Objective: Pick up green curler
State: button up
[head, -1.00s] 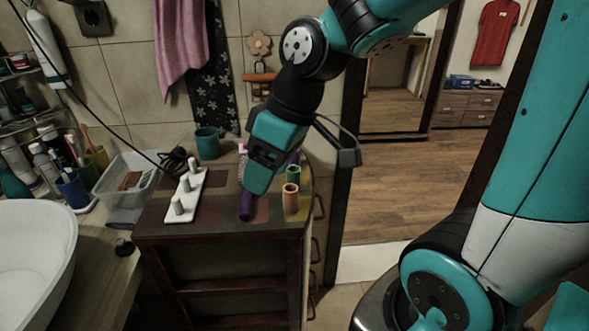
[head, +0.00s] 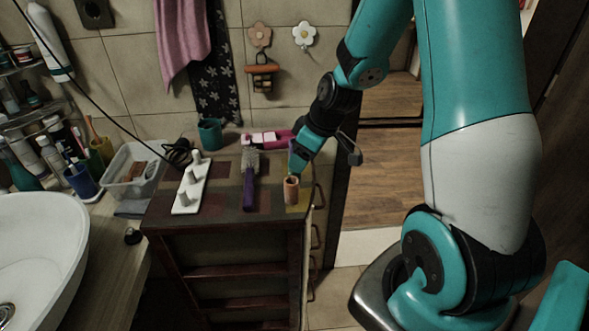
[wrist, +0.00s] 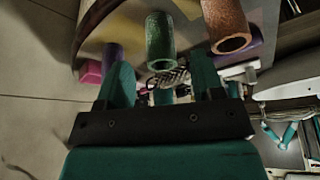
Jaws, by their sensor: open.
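The green curler (wrist: 160,42) stands out in the wrist view as a green tube with its open end facing the camera. It lies just beyond and between the fingertips of my open gripper (wrist: 162,72), with no visible grip on it. In the head view my gripper (head: 297,166) points down at the right part of the cabinet top and hides the green curler. An orange curler (head: 291,190) stands upright just in front of the gripper. It also shows in the wrist view (wrist: 229,28), to the right of the green one.
A purple hairbrush (head: 249,184) lies left of the gripper on the cabinet top (head: 222,205). A white pegged holder (head: 183,205) is further left. A teal mug (head: 209,134) and a pink item (head: 272,138) are at the back. A basin (head: 40,235) is at far left.

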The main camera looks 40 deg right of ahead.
jog(key=shift+p+x, duration=0.8)
jog(key=shift+x, duration=2.2)
jog(key=shift+w, duration=0.1)
jog(key=c, duration=1)
